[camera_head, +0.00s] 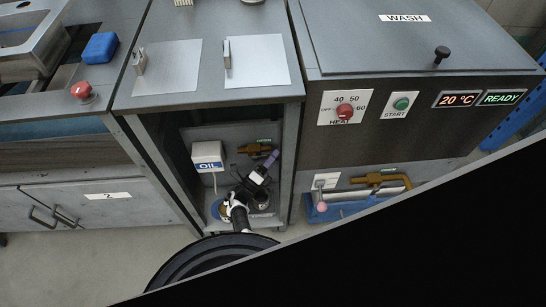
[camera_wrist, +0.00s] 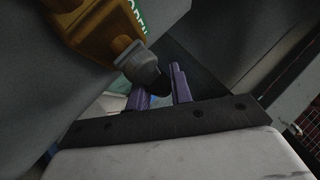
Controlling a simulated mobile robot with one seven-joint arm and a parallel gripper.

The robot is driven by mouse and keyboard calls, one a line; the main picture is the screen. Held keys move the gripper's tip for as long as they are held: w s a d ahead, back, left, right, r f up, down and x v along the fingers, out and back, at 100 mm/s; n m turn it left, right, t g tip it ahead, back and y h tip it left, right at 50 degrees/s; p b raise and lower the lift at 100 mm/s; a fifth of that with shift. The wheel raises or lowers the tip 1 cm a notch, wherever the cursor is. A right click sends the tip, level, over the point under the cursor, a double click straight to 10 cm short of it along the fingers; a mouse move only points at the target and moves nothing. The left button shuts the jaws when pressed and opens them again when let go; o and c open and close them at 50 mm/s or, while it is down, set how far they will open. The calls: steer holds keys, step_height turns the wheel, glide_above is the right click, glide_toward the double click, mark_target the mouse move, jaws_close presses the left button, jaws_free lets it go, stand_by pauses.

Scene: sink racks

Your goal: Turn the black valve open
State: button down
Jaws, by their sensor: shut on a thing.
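The black valve (camera_wrist: 146,68) shows in the wrist view as a dark grey-black handle on the end of a brass body (camera_wrist: 97,33). In the head view, the brass fitting (camera_head: 255,148) sits on the back wall of the open cabinet under the middle counter, below a green OPEN label (camera_head: 264,140). My gripper (camera_wrist: 160,84) has its purple fingers on either side of the handle's dark end and is shut on it. In the head view, my gripper (camera_head: 271,158) is just right of and below the brass fitting. The handle itself is hidden there.
A white OIL box (camera_head: 207,156) stands left of my arm inside the cabinet. The cabinet's side panels (camera_head: 289,150) confine the arm. A second brass pipe (camera_head: 375,180) and a blue tray (camera_head: 330,210) are under the WASH machine to the right.

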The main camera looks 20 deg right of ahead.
steer(key=shift+r, duration=0.1)
steer(key=c, duration=1.3)
jaws_free()
steer(key=shift+o, duration=0.2)
